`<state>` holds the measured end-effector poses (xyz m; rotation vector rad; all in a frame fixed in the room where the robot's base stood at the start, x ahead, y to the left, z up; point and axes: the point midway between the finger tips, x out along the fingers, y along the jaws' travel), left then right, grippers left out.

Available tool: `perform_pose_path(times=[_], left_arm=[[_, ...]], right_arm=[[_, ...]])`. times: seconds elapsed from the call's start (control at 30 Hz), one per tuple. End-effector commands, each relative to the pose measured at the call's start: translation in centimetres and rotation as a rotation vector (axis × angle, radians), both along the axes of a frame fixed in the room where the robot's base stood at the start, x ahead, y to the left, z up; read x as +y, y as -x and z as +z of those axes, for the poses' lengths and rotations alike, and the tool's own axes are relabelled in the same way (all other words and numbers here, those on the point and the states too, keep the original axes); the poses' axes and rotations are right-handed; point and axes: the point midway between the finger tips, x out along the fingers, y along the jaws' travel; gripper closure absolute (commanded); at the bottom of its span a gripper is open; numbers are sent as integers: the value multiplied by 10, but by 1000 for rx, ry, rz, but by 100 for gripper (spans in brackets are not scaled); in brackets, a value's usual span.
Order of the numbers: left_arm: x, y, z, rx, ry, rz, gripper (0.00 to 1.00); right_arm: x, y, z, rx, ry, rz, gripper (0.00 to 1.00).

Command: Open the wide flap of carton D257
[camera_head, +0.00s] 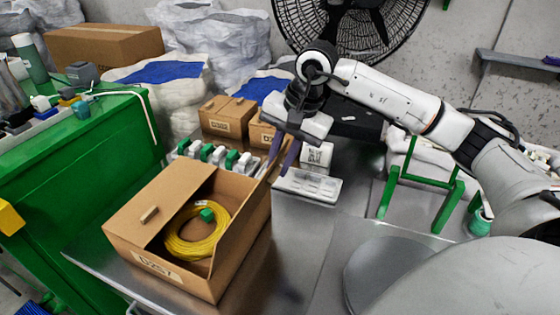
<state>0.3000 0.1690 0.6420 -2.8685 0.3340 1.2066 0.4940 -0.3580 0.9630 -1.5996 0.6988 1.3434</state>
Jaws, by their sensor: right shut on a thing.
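Carton D257 (188,282) is a brown cardboard box on the metal table, its label on the front face. Its top is partly open, showing a coiled yellow cable (180,246) with a green piece on it. A flap with a small tab (148,214) lies over the left part of the top. A wide flap (259,183) stands up along the right side. My right gripper (281,158) reaches down over the carton's back right corner, its dark fingers shut on this flap's upper edge. The exact contact is small and partly hidden. My left gripper is out of view.
Two smaller cartons (227,117) and a row of green and white parts (212,154) stand behind carton D257. A white tray (307,186) lies right of it. A green frame (427,184) stands further right. The table front right of the carton is clear.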

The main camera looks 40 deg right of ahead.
Motion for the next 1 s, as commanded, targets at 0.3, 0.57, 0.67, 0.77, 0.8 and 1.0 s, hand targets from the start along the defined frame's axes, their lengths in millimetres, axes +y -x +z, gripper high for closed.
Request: perform_pose_path(times=[0.3,0.57,0.67,0.77,0.8,1.0], left_arm=[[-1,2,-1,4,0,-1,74],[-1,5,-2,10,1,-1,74],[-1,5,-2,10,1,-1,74],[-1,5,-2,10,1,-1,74],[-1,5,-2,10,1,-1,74],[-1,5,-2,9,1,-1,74]], right_arm=[[1,-1,2,-7,-3,2,100],[1,-1,2,-8,-4,2,100],[1,-1,2,-8,-3,3,82],[1,-1,2,-7,-3,2,67],[1,-1,2,-7,-3,2,67],[1,-1,2,-8,-3,3,67]])
